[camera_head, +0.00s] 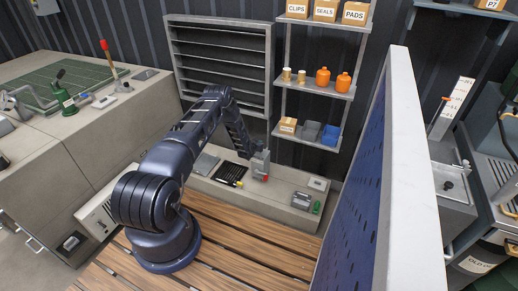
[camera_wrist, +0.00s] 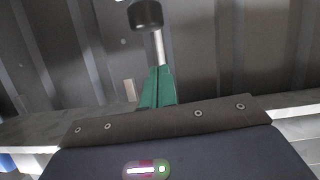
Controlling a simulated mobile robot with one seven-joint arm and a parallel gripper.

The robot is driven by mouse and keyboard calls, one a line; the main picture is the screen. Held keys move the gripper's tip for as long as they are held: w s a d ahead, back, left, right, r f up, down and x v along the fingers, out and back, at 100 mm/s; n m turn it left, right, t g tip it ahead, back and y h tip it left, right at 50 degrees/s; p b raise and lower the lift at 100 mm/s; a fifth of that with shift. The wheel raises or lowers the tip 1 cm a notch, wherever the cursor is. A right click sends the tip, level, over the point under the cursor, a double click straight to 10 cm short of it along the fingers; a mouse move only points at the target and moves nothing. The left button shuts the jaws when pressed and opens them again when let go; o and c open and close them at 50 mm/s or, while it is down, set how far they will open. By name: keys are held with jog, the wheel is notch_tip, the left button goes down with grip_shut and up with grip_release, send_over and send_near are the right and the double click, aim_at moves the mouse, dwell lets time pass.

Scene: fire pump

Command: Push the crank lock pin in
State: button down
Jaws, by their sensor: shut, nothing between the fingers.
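My gripper (camera_head: 262,175) hangs low over the front bench in the head view, with a small red patch near its tip. It is shut and holds nothing. In the wrist view, a green upright part (camera_wrist: 157,88) carries a bright metal rod (camera_wrist: 156,48) topped by a black knob (camera_wrist: 146,14). I cannot tell whether this is the crank lock pin. The part appears ahead of my gripper; contact cannot be made out. A green pump-like device (camera_head: 64,98) stands on the left bench in the head view. I cannot pick out a lock pin on it.
A black tray (camera_head: 231,172) and a small grey device (camera_head: 302,201) lie on the low bench. A tall blue panel (camera_head: 362,190) stands right of my arm. Shelves (camera_head: 315,87) with boxes and orange bottles rise behind. The slatted wooden deck (camera_head: 260,240) has clear room in front.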

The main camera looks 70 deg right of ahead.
jog(key=shift+a+f, duration=0.15)
jog(key=shift+f, duration=0.7)
jog(key=shift+a+f, duration=0.15)
jog(key=shift+f, duration=0.65)
jog(key=shift+f, duration=1.75)
jog(key=shift+a, duration=0.1)
jog(key=r, duration=0.4)
jog(key=shift+w+d+r, duration=0.15)
jog(key=shift+d+r, duration=0.05)
jog(key=shift+d, duration=0.2)
jog(key=v, duration=1)
